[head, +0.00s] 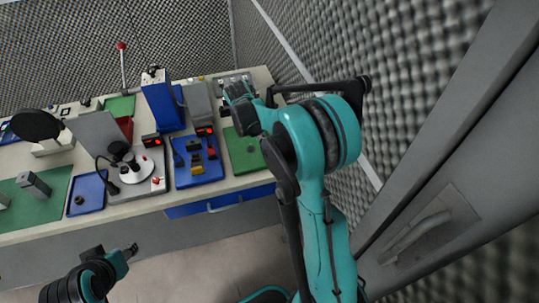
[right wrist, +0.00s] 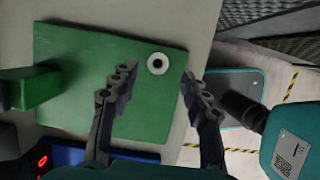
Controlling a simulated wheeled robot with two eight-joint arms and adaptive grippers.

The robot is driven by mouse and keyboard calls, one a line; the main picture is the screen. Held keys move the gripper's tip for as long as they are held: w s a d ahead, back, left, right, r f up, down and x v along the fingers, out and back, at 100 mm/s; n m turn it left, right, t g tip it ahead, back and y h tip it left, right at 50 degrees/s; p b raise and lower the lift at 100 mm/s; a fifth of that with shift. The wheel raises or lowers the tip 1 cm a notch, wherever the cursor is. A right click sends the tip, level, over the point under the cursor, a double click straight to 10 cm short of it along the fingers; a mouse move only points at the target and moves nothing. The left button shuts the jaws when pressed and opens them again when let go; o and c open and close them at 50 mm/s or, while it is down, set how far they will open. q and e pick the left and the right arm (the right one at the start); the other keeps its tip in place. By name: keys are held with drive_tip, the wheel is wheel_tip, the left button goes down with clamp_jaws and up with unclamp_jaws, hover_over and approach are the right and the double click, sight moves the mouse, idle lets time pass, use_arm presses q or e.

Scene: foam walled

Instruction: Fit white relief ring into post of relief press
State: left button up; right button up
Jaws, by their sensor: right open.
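The white relief ring (right wrist: 157,63) lies flat on a green mat (right wrist: 70,50), near its right edge, with a dark hole at its centre. My right gripper (right wrist: 157,85) is open and empty, its two fingers apart on either side below the ring in the right wrist view. In the head view my right gripper (head: 240,103) is over the table's right end, partly hidden by my arm. I cannot make out the ring there, nor tell which machine is the relief press. My left gripper (head: 127,252) is low in front of the table, away from everything; its jaw opening is unclear.
A green block (right wrist: 35,88) stands at the mat's left side. The table holds a blue tower (head: 160,103), a grey slanted panel (head: 198,103), a blue tray with small blocks (head: 181,176) and a round white device (head: 136,173). The green mat's (head: 245,160) front area looks clear.

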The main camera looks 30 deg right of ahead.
drive_tip(key=b+x, duration=0.1)
drive_tip(key=x, duration=0.2)
drive_tip(key=shift+w+d+f, duration=0.1)
drive_tip(key=shift+d+f, duration=0.2)
drive_tip(key=shift+f, duration=0.05)
drive_tip(key=shift+r, duration=0.1)
drive_tip(key=c, duration=0.9)
drive_tip(key=shift+c, duration=0.2)
drive_tip(key=shift+r, duration=0.1)
